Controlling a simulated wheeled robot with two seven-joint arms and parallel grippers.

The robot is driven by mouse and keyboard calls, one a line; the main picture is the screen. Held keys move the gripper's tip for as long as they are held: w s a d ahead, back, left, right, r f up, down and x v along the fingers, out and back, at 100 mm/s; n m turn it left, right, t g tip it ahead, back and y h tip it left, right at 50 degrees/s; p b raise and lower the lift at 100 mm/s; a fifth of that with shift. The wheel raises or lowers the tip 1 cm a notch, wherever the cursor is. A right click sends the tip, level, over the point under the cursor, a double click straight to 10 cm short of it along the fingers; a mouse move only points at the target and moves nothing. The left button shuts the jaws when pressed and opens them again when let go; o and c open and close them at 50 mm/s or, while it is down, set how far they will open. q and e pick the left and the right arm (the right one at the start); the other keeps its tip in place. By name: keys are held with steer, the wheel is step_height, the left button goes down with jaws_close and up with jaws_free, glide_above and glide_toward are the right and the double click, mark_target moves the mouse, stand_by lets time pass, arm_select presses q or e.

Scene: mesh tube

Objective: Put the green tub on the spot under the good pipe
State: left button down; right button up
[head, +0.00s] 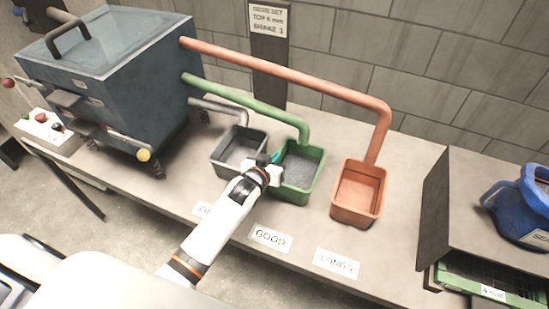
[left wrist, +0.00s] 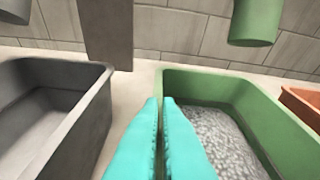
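The green tub (head: 299,190) stands upright on the bench below the end of the green pipe (head: 250,104), behind the GOOD label (head: 270,237). It holds grey granules, which also show in the left wrist view (left wrist: 215,135). My left gripper (head: 273,163) is at the tub's left wall. In the left wrist view its teal fingers (left wrist: 160,105) are close together with the wall of the green tub (left wrist: 245,92) running between them. The green pipe's end (left wrist: 257,22) is above the tub there. The bench surface under the tub is hidden. My right gripper is not in view.
A grey tub (head: 238,150) stands close on the left, under a grey pipe (head: 217,106). An orange tub (head: 358,193) stands on the right, under an orange pipe (head: 300,72). A dark stand (head: 470,190) and a blue jug (head: 525,205) are at far right.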

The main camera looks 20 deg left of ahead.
arm_select(q)
steer(key=shift+r, duration=0.1)
steer(key=c, duration=1.6)
jaws_free()
steer(key=shift+o, duration=0.2)
steer(key=shift+f, duration=0.2)
steer(key=v, duration=1.2)
steer(key=shift+r, duration=0.15)
